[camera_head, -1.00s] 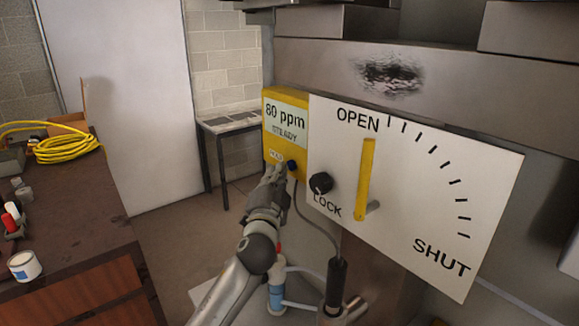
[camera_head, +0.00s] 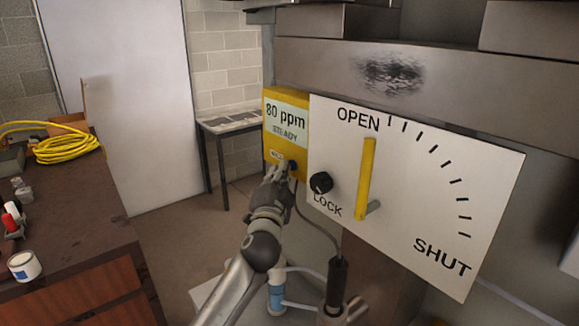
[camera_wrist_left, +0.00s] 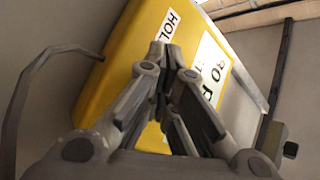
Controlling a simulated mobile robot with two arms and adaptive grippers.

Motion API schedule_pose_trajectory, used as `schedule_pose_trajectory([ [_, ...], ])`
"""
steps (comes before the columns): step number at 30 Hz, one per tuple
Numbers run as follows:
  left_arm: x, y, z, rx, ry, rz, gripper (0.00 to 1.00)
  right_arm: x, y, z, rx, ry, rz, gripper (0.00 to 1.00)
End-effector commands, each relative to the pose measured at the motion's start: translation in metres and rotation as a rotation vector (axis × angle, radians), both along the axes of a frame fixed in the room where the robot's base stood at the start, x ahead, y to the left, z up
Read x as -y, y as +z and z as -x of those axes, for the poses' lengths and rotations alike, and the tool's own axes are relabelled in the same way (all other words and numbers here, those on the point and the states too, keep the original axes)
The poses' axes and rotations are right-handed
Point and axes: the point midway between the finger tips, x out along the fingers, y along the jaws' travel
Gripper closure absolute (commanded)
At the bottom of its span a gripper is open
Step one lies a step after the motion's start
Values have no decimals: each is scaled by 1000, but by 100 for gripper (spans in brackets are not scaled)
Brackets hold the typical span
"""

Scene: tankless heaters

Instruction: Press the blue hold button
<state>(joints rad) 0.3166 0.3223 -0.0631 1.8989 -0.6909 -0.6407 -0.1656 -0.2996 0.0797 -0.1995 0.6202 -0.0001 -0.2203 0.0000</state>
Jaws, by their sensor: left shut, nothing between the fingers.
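The yellow meter box (camera_head: 269,125) hangs at the left of the white valve plate, its screen reading "80 ppm STEADY". The blue hold button (camera_head: 293,166) is on its lower front, right of the small HOLD label (camera_head: 276,155). My left gripper (camera_head: 282,172) is shut and empty, its fingertips just below and left of the button. In the left wrist view, the shut fingertips (camera_wrist_left: 165,52) overlap the yellow box (camera_wrist_left: 122,55) beside the HOLD label (camera_wrist_left: 170,24). The button is hidden there. I cannot tell whether the fingers touch the box. My right gripper is not in view.
The white plate (camera_head: 425,190) carries a yellow lever (camera_head: 366,180) and a black lock knob (camera_head: 321,183), close right of the meter. A cable hangs from the meter to a black probe (camera_head: 337,280). A workbench (camera_head: 85,225) stands at left.

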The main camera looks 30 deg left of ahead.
Motion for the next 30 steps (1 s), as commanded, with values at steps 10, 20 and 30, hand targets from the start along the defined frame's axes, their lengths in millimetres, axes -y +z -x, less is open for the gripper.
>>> schedule_pose_trajectory([
  [10,1,0,-1,0,-1,0,100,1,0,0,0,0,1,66],
  [20,-3,0,8,1,-1,1,100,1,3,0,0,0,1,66],
  [30,-7,0,17,0,1,0,100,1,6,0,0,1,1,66],
])
